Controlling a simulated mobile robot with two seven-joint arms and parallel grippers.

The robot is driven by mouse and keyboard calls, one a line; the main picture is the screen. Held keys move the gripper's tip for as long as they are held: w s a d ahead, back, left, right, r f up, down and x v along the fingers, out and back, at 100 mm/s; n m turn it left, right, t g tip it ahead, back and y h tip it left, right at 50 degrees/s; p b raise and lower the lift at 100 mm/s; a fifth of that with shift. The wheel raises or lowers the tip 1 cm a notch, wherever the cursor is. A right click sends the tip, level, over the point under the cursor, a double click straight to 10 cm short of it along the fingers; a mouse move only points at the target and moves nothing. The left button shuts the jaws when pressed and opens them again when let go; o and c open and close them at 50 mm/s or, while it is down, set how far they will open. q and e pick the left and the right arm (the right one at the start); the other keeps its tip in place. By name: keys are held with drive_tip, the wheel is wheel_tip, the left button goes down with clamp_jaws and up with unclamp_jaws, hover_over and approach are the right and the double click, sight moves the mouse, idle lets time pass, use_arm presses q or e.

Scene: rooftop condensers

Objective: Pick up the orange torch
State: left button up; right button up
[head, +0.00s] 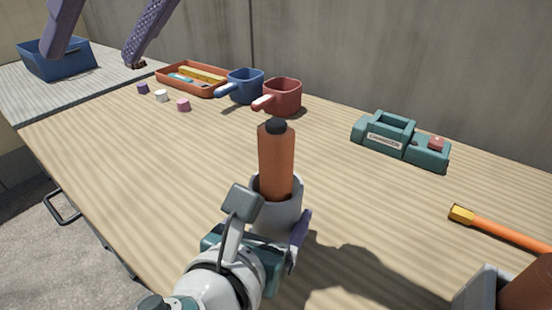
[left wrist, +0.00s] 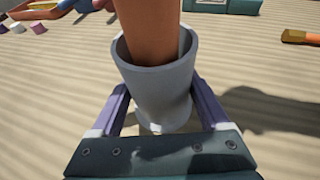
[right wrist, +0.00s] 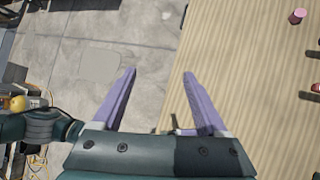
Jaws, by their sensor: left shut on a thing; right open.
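A bright orange rod with a flared yellow-orange head (head: 500,229), which looks like the orange torch, lies on the table at the right of the head view. Its far end is cut off; its head also shows in the left wrist view (left wrist: 300,36). My left gripper (head: 276,225) is shut on a grey cup (left wrist: 160,85), apart from the rod. A brownish-orange cylinder with a black top (head: 276,160) stands upright in this cup. My right gripper (head: 92,58) is open and empty, its two purple fingers apart at the upper left, far from the rod.
A teal case (head: 385,140), red mug (head: 283,96), blue mug (head: 246,85), orange tray (head: 192,78) and blue bin (head: 58,60) stand along the back. Several small caps lie left of centre. Another brown cylinder (head: 528,285) is at lower right. The table's front-left edge drops to the floor.

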drive_tip(key=w+a+r+m+t+y, duration=0.2)
drive_tip(key=w+r+m+t+y, duration=0.25)
drive_tip(key=r, duration=0.55)
drive_tip(key=w+a+r+m+t+y, duration=0.3)
drive_tip(key=r+m+y, duration=0.2)
drive_tip(key=r, duration=0.4)
drive_tip(key=w+d+r+m+t+h, duration=0.1)
drive_tip(key=w+d+m+t+h, duration=1)
drive_tip(key=m, duration=0.8)
drive_tip(key=m+g+h, duration=0.6)
drive_tip(key=m+g, duration=0.2)
drive_tip(key=g, duration=0.9)
hover_over(282, 121)
drive_tip(key=f, duration=2.2)
drive_tip(key=shift+w+d+f, duration=0.2)
drive_tip(key=shift+w+d, duration=0.1)
drive_tip(key=shift+g, duration=0.35)
drive_tip(key=f, duration=0.6)
drive_tip(key=shift+s+a+f, duration=0.1)
drive_tip(key=shift+s+a, duration=0.15)
drive_tip(key=shift+s, duration=0.05)
drive_tip(key=f, duration=0.4)
drive_tip(key=a+f, duration=0.1)
drive_tip(key=shift+f, duration=0.4)
